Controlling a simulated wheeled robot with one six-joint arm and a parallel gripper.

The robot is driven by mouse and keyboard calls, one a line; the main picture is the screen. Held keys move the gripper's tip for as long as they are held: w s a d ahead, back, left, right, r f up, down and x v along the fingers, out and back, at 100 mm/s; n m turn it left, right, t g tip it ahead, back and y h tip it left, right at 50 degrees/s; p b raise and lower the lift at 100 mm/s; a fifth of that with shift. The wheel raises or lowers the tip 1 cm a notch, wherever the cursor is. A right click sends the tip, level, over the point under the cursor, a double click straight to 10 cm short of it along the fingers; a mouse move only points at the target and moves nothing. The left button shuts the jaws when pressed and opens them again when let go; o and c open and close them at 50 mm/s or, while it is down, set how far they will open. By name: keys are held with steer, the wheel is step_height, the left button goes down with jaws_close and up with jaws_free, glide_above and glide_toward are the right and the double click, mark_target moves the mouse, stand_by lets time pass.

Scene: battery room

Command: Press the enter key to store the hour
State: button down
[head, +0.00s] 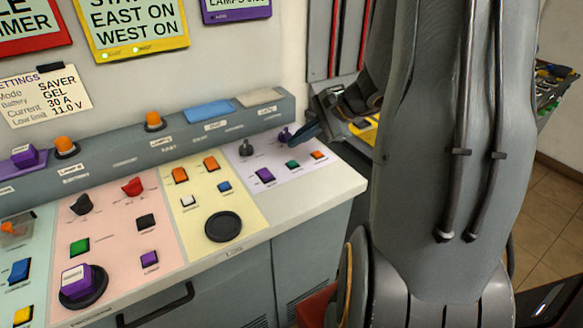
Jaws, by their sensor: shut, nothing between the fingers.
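No key with a readable "enter" label shows in the head view; most of the small labels are too blurred to read. The sloping panel has coloured sections with small keys, among them a purple key (265,175), a green key (292,164) and an orange key (317,155) on the lilac section. My gripper (303,133) is partly in view at the panel's far right end, shut and holding nothing. Its tips are close to a purple knob (284,134); I cannot tell whether they touch it. My arm hides much of the right side.
A large purple button (76,281) sits on a black round base at the front left. A black round disc (223,227) lies on the yellow section. Orange buttons (153,121) stand on the grey ledge behind. Another panel (556,85) with small keys stands behind my arm.

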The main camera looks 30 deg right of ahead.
mark_target(297, 163)
steer(key=shift+f+b, duration=1.3)
steer(key=shift+f, duration=0.65)
stand_by(0.5)
steer(key=shift+f+b, duration=0.4)
steer(key=shift+b, duration=0.05)
steer(key=shift+f+b, duration=0.4)
steer(key=shift+f, duration=0.05)
stand_by(0.6)
steer(key=shift+r, duration=0.15)
steer(key=shift+r+p, duration=0.6)
steer(key=shift+r, duration=0.15)
steer(key=shift+r+p, duration=1.85)
steer(key=shift+r, duration=0.7)
